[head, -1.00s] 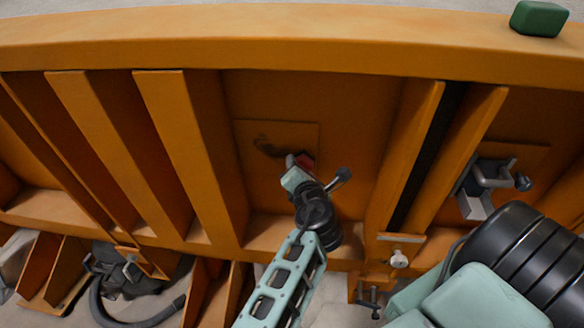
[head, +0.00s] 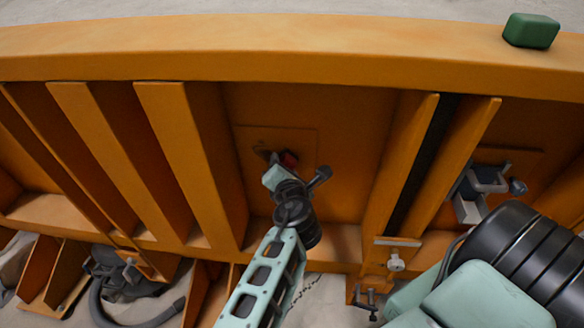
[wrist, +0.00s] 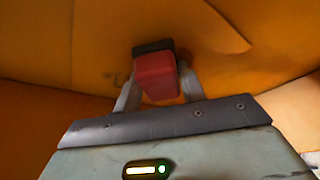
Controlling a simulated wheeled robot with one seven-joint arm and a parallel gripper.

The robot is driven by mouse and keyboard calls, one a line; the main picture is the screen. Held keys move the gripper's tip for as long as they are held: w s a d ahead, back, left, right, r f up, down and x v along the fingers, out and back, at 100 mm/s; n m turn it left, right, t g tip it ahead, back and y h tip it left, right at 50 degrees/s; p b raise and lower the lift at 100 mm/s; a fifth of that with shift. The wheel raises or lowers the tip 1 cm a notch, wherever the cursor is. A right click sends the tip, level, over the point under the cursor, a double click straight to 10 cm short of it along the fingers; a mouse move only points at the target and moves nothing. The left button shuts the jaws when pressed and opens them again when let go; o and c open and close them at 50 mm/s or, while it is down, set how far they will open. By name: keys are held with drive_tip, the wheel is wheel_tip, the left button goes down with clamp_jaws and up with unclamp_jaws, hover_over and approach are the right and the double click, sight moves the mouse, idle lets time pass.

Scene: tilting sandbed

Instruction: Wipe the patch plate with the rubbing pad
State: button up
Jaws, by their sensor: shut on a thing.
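The patch plate (head: 304,139) is a thin square orange plate on the orange panel, in the middle of the head view. A small dark smudge (head: 262,148) shows on its left part, partly hidden by my gripper. My gripper (head: 283,166) is in front of the plate and shut on the rubbing pad (head: 290,158). In the wrist view the pad (wrist: 156,80) is a red block with a dark face, between the two grey fingers. The dark face is at or very near the orange surface; I cannot tell if it touches.
Orange ribs (head: 178,150) stand left of the plate, and more ribs (head: 402,160) stand right. A green block (head: 531,30) sits on the top beam (head: 300,48). A metal clamp (head: 488,180) is at the right. A dark hose (head: 140,318) lies at the lower left.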

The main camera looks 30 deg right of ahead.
sight(296, 157)
drive_tip(key=shift+w+a, duration=0.8)
drive_tip(key=shift+a, duration=0.3)
drive_tip(key=shift+w+a, duration=0.85)
drive_tip(key=shift+a, duration=0.25)
drive_tip(key=shift+w+a, duration=0.8)
drive_tip(key=shift+a, duration=0.3)
drive_tip(key=shift+a+r+p, duration=0.1)
drive_tip(key=shift+r+p, duration=0.4)
drive_tip(key=shift+r, duration=0.55)
drive_tip(key=shift+s+d, duration=0.85)
drive_tip(key=shift+d, duration=0.2)
drive_tip(key=shift+s+d, duration=0.85)
drive_tip(key=shift+d, duration=0.25)
drive_tip(key=shift+s+d, duration=0.85)
drive_tip(key=shift+d, duration=0.2)
drive_tip(key=shift+s+d, duration=0.55)
drive_tip(key=shift+d, duration=0.3)
drive_tip(key=shift+s+d, duration=0.5)
drive_tip(key=shift+d, duration=0.3)
